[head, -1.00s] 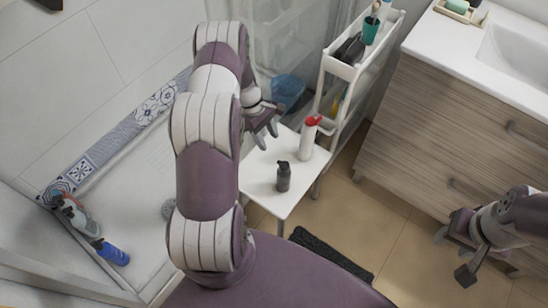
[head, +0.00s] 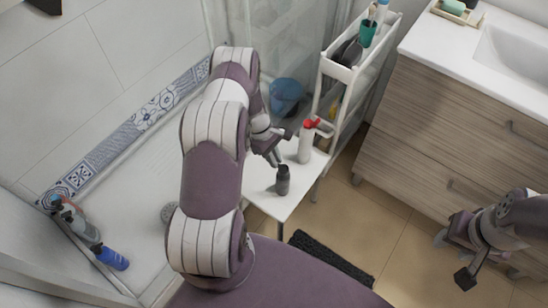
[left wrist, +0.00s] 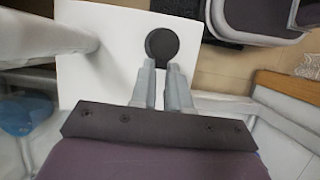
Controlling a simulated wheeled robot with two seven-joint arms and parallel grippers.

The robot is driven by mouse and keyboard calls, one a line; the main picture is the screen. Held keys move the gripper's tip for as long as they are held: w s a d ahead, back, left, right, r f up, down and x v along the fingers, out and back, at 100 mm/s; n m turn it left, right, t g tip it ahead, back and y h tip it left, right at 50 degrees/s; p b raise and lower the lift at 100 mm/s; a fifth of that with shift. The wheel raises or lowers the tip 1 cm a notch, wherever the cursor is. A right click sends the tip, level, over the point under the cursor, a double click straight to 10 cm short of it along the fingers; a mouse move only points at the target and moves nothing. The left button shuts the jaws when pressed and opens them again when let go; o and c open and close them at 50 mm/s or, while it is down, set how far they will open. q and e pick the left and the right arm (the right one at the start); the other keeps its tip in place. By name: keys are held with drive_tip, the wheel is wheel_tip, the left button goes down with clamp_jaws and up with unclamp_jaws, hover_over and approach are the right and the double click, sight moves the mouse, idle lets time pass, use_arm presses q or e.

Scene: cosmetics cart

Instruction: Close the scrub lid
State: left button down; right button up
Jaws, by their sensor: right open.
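A white bottle with a red top (head: 306,143) stands upright on a small white table (head: 262,205). Its red top sticks out to the right; I cannot tell how far the lid is open. I cannot tell by label which is the scrub. My right gripper (head: 453,258) is open and empty at the lower right.
A white cart (head: 345,72) with items stands behind the table. A blue bucket (head: 286,95) is behind it to the left. A wooden vanity (head: 450,140) fills the right. A dark mat (head: 330,257) lies in front. Several bottles, one blue (head: 111,257), stand at the left.

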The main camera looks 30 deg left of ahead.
use_arm(q)
drive_tip(key=shift+a+f+b, duration=0.1)
drive_tip(key=shift+f+b, duration=0.05)
drive_tip(key=shift+b, duration=0.45)
drive_tip(key=c, duration=0.9)
unclamp_jaws()
drive_tip(key=shift+h, duration=0.3)
drive_tip(key=shift+c, duration=0.2)
drive_tip(key=v, duration=1.2)
drive_tip(key=shift+r+p, duration=0.3)
drive_tip(key=shift+r, duration=0.05)
